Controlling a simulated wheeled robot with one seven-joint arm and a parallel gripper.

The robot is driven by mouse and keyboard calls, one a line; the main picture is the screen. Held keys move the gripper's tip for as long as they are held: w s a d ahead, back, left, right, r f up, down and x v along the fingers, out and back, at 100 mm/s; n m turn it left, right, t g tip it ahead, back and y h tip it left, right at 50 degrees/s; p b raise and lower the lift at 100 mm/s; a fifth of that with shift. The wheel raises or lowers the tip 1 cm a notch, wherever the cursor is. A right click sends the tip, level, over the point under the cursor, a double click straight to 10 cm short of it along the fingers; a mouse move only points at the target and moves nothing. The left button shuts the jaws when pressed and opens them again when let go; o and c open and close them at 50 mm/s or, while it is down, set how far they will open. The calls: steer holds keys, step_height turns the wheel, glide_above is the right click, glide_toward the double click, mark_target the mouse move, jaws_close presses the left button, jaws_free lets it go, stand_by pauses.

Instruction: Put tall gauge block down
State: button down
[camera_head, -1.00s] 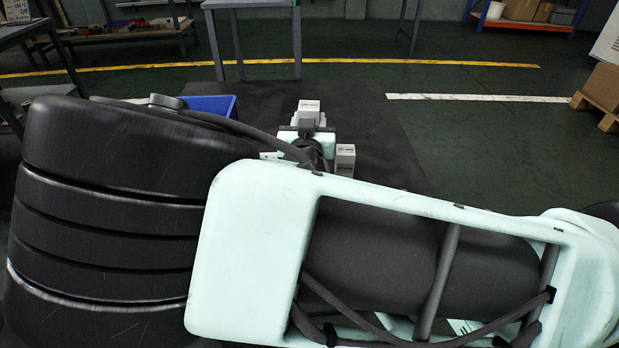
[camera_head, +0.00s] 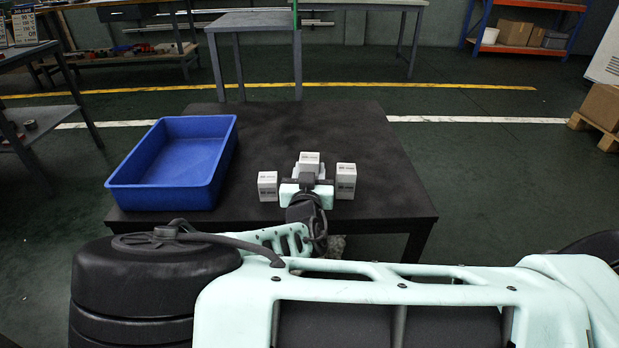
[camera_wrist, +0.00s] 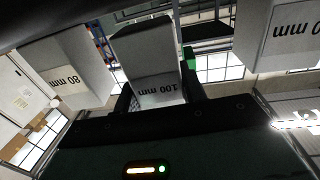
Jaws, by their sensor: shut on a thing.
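The tall gauge block (camera_head: 309,160) is a light grey upright block. It is marked "100 mm" in the wrist view (camera_wrist: 150,60). My gripper (camera_head: 307,176) is shut on it, with the fingers on either side. It is over the middle of the dark table (camera_head: 300,130), between two other blocks. I cannot tell if its base touches the table; my gripper hides its lower part.
An empty blue bin (camera_head: 175,165) sits on the table's left side. The table is clear behind and right of the blocks. A grey workbench (camera_head: 255,20) stands beyond the table. My arm spans the bottom of the head view.

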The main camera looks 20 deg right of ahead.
steer(key=shift+f, duration=0.4)
steer(key=shift+f, duration=0.15)
steer(key=c, duration=1.2)
jaws_free()
steer(key=shift+f, duration=0.15)
steer(key=shift+c, duration=0.2)
steer(key=o, duration=0.4)
steer(key=shift+s, duration=0.1)
